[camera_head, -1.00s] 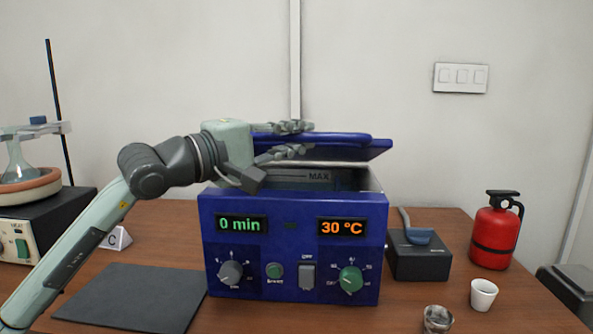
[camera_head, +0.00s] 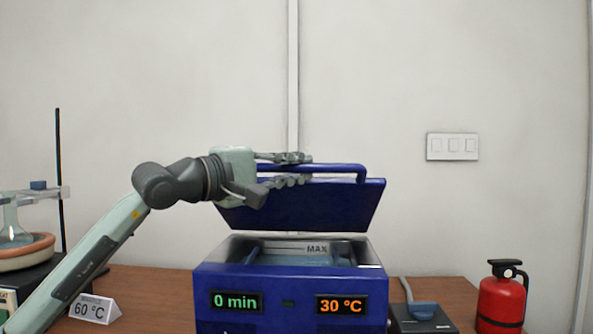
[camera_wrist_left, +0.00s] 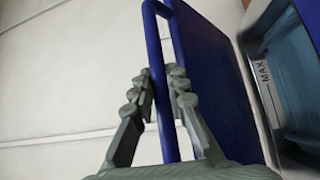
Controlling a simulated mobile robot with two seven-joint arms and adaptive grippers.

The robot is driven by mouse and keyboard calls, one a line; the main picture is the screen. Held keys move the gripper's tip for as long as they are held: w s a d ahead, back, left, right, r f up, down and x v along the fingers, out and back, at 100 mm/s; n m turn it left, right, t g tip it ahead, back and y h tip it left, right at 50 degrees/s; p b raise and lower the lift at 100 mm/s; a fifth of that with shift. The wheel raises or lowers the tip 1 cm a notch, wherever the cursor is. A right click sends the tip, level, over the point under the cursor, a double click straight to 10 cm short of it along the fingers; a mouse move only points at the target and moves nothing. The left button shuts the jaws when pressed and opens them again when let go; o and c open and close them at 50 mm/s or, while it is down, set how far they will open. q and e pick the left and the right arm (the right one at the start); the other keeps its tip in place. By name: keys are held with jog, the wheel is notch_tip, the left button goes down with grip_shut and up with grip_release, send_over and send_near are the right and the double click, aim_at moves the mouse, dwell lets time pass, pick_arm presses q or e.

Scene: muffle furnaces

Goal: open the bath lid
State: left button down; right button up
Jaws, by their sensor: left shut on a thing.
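The blue water bath (camera_head: 290,282) stands on the table with its displays reading 0 min and 30 °C. Its blue lid (camera_head: 320,207) is raised and tilted above the open basin, with a gap between its lower edge and the bath's rim. My left gripper (camera_head: 300,169) is shut on the lid's bar handle (camera_head: 345,169). In the left wrist view the gripper's fingers (camera_wrist_left: 157,95) close around the blue handle (camera_wrist_left: 155,60), with the lid (camera_wrist_left: 215,75) beside it. The basin with its MAX mark (camera_wrist_left: 265,75) also shows there. My right gripper is out of view.
A red fire extinguisher (camera_head: 502,300) and a dark scale with a blue scoop (camera_head: 422,312) stand to the right of the bath. A 60 °C card (camera_head: 95,308) and a flask in a ring (camera_head: 15,235) are at the left.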

pick_arm(q)
jog(key=c, duration=1.5)
grip_release()
jog(key=shift+r, duration=0.1)
jog(key=v, duration=1.2)
